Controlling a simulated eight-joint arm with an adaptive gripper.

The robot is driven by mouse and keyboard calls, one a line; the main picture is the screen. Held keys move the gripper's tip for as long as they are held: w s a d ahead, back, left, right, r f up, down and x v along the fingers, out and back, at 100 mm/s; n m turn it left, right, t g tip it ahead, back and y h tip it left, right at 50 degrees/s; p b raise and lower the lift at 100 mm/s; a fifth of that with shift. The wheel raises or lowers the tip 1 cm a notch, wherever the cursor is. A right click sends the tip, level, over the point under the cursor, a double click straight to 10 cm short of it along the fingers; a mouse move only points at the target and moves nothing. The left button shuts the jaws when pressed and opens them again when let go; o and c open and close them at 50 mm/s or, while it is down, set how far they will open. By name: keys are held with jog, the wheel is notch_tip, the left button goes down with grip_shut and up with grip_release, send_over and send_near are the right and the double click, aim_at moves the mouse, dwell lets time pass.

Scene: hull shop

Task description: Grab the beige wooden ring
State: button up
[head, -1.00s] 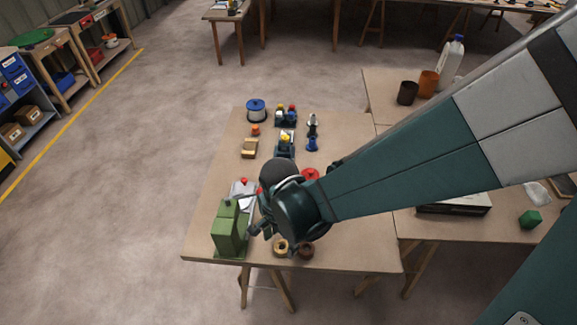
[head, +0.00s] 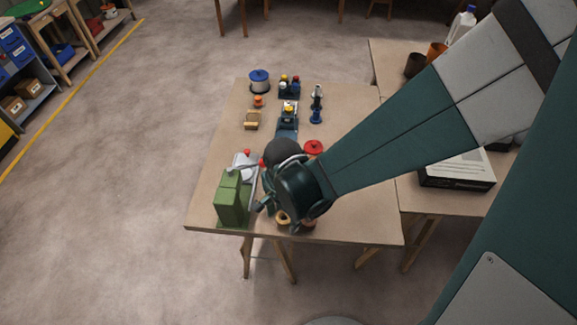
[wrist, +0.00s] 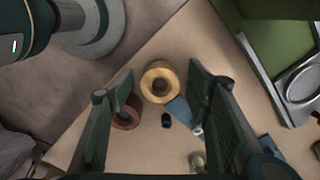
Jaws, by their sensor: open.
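The beige wooden ring (wrist: 147,81) lies near the table edge in the wrist view, with a dark centre. It appears between the two finger tips of my gripper (wrist: 160,80), which is open and empty; how far above it the tips are I cannot tell. In the head view the ring (head: 283,219) is partly hidden by my gripper (head: 266,207) at the table's front edge. A darker brown ring (wrist: 127,117) lies beside it, partly behind the left finger; my wrist mostly hides it in the head view.
A green box-shaped machine (head: 232,201) stands close left of my gripper, and also shows in the wrist view (wrist: 270,48). A small black piece (wrist: 166,120) and a blue piece (wrist: 181,109) lie near the ring. A red round part (head: 313,147) and a spool (head: 259,82) are farther back.

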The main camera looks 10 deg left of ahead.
aim_at(284, 218)
jog(key=c, duration=1)
jog(key=shift+r, duration=0.1)
notch_tip(284, 218, up, 10)
jog(key=p, duration=0.2)
jog(key=shift+p, duration=0.4)
